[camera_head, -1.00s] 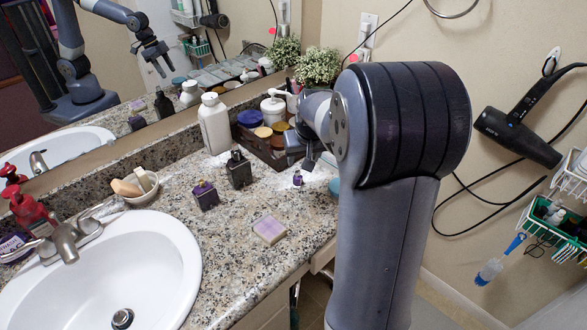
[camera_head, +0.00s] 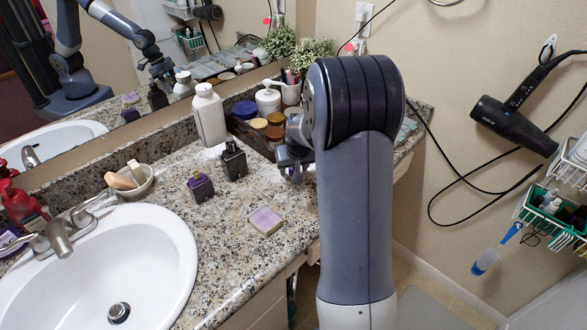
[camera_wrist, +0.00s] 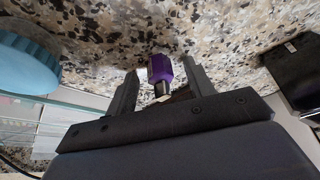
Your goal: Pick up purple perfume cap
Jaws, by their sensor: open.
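The purple perfume cap (camera_wrist: 161,69) is small, purple and dark-ended, on the speckled counter in the wrist view. My gripper (camera_wrist: 159,76) is open, with one finger on each side of the cap. A gap shows beside the cap on the right; on the left the finger is close, and I cannot tell whether it touches. In the head view my gripper (camera_head: 291,166) is low over the counter, partly behind my arm, and I cannot make out the cap there. A purple perfume bottle (camera_head: 201,188) stands further left on the counter.
A dark bottle (camera_head: 233,161) and a pale purple block (camera_head: 265,221) are left of my gripper. A brown box (camera_head: 252,138) holding jars stands close behind it. In the wrist view a blue round lid (camera_wrist: 30,62) is at left and a dark object (camera_wrist: 296,72) at right.

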